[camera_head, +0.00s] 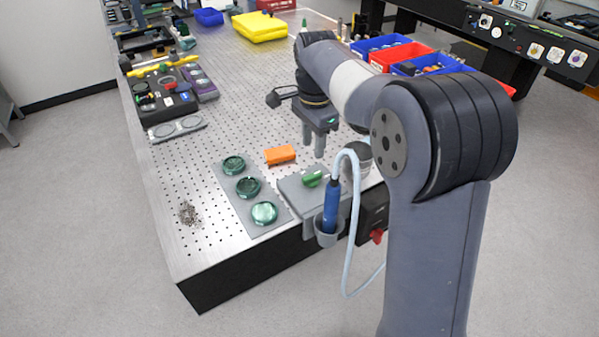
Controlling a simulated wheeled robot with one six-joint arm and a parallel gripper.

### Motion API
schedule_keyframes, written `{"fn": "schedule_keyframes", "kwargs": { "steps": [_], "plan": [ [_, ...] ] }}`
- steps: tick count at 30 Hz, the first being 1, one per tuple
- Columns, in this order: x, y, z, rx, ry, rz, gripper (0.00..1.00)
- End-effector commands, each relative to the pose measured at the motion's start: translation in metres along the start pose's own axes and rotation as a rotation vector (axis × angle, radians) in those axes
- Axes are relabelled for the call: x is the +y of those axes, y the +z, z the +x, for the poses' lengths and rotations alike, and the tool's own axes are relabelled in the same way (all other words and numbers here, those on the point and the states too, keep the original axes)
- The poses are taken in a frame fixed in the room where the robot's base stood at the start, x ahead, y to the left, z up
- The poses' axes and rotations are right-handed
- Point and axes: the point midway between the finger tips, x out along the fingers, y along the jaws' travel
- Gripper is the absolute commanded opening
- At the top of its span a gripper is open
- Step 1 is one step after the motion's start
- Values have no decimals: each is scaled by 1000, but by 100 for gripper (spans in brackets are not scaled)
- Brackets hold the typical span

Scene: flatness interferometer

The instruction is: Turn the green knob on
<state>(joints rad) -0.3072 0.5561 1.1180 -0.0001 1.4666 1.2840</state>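A green knob (312,178) lies on top of a flat grey box (296,193) near the table's front edge. The knob looks like a short bar or cylinder; its exact setting is too small to tell. My gripper (313,148) points down above the table, behind the knob in the picture and apart from it. Its two fingers show a gap between them, with nothing held. My arm reaches in from the right and hides part of the table behind it.
An orange block (280,155) lies left of my gripper. A blue tool (331,205) with a pale cable stands in a grey holder at the front edge. A grey plate with green-rimmed discs (248,187) lies to the left. A red knob (376,236) sits below right.

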Motion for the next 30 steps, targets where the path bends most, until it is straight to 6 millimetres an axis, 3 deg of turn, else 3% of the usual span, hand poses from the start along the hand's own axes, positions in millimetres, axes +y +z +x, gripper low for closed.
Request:
{"fn": "schedule_keyframes", "kwargs": {
  "steps": [9,15,27,30],
  "plan": [
    [1,0,61,-1,5,0,36],
    [1,0,87,-1,4,0,36],
    [1,0,95,0,1,0,36],
    [1,0,95,0,1,0,29]
  ]
}}
